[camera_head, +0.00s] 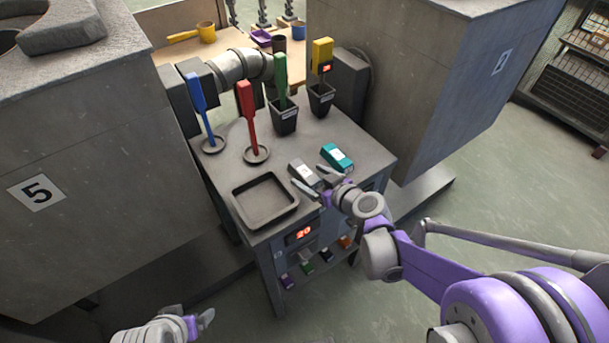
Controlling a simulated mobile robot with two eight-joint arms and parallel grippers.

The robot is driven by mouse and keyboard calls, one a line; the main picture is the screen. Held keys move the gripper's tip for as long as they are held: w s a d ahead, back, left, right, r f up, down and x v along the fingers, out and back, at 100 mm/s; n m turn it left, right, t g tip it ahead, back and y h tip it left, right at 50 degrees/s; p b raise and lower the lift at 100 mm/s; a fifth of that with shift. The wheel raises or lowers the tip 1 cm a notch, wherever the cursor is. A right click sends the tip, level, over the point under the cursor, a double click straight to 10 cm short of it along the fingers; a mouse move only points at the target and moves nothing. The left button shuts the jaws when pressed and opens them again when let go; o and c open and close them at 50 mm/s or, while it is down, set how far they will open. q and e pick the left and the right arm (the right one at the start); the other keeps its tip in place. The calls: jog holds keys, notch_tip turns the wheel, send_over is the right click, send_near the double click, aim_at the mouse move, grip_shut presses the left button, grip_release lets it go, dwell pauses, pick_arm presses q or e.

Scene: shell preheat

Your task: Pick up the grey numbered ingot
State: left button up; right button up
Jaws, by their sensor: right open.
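The grey numbered ingot (305,173) lies on the grey table's top, to the right of a dark square tray. A pale label shows on it, but its number is too small to read. My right gripper (315,178) is open at the ingot, its two fingers reaching in from the right. One finger shows near the ingot's front side and the other near its right end. I cannot tell whether they touch it. My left gripper (207,318) is low at the bottom edge, away from the table; its jaw opening is unclear.
A teal ingot (337,157) lies just behind my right gripper. The empty square tray (265,201) is to the left. Blue (199,104) and red (248,115) tools stand in round dishes; green (281,77) and yellow (321,58) ones stand in dark cups. Large grey blocks flank the table.

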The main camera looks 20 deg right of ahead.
aim_at(309, 175)
jog(key=x, duration=0.3)
jog(key=shift+w+a+f, duration=0.1)
jog(key=shift+w+f, duration=0.05)
jog(key=shift+c, duration=0.3)
grip_shut()
